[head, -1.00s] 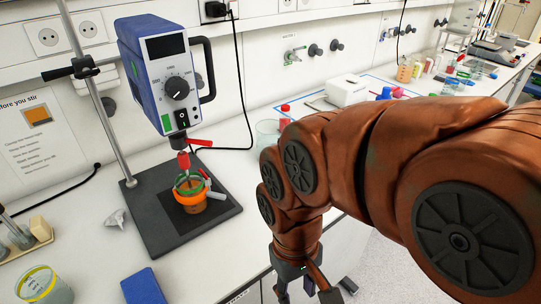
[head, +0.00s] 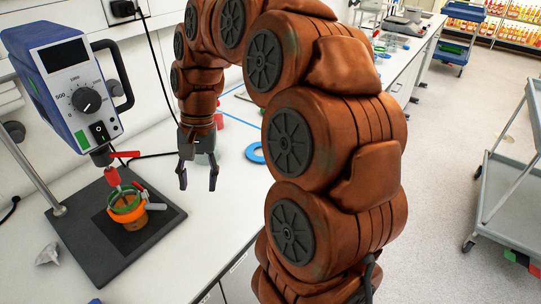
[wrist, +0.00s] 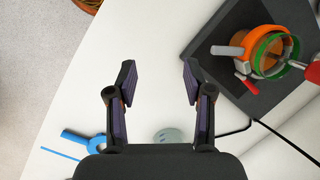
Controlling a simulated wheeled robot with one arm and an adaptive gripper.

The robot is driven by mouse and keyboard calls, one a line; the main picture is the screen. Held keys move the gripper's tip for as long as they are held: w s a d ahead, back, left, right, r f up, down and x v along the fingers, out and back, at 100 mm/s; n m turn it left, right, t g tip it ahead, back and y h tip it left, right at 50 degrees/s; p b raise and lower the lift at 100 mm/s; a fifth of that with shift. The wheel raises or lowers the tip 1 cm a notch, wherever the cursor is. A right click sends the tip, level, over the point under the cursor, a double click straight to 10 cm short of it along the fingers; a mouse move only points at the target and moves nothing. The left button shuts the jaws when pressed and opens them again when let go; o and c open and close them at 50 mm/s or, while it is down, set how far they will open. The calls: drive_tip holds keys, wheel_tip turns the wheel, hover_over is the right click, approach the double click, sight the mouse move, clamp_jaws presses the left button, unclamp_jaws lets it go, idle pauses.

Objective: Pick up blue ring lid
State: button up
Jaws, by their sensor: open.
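The blue ring lid (head: 256,153) lies flat on the white bench, right of my gripper in the head view, its right side hidden behind my arm. In the wrist view a blue ring with a short tab (wrist: 80,138) shows at lower left, partly covered by the gripper body. My gripper (head: 198,180) points down above the bench, between the stirrer and the lid, apart from both. Its two dark fingers are spread with only bare bench between them, as the wrist view also shows (wrist: 158,76).
A blue overhead stirrer (head: 62,70) stands at left on a black base (head: 95,235), with an orange-clamped cup (head: 128,208) on it. A pale round vessel (wrist: 168,135) shows beside the fingers in the wrist view. A grey trolley (head: 500,190) stands at right. Bench front is clear.

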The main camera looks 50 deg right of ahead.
drive_tip(key=w+d+m+y, duration=0.1)
drive_tip(key=w+d+m, duration=0.35)
drive_tip(key=d, duration=0.45)
drive_tip(key=d+f+m+t, duration=0.1)
drive_tip(key=d+f+m, duration=0.1)
drive_tip(key=d, duration=0.5)
drive_tip(key=d+f+m, duration=0.2)
drive_tip(key=d+m, duration=0.2)
drive_tip(key=d, duration=0.4)
drive_tip(key=d+f+m+t, duration=0.1)
drive_tip(key=d+f+m, duration=0.1)
drive_tip(key=d, duration=0.5)
drive_tip(key=shift+s+d+m+t, duration=0.2)
drive_tip(key=shift+s+m+t, duration=0.1)
drive_tip(key=shift+m, duration=0.35)
drive_tip(key=shift+p+x, duration=0.35)
drive_tip(key=shift+x, duration=0.8)
drive_tip(key=shift+w+a+f+p, duration=0.1)
drive_tip(key=shift+a+f+p, duration=0.45)
drive_tip(key=shift+a+f, duration=0.25)
drive_tip(key=shift+p+x, duration=0.4)
drive_tip(key=shift+x, duration=1.2)
clamp_jaws()
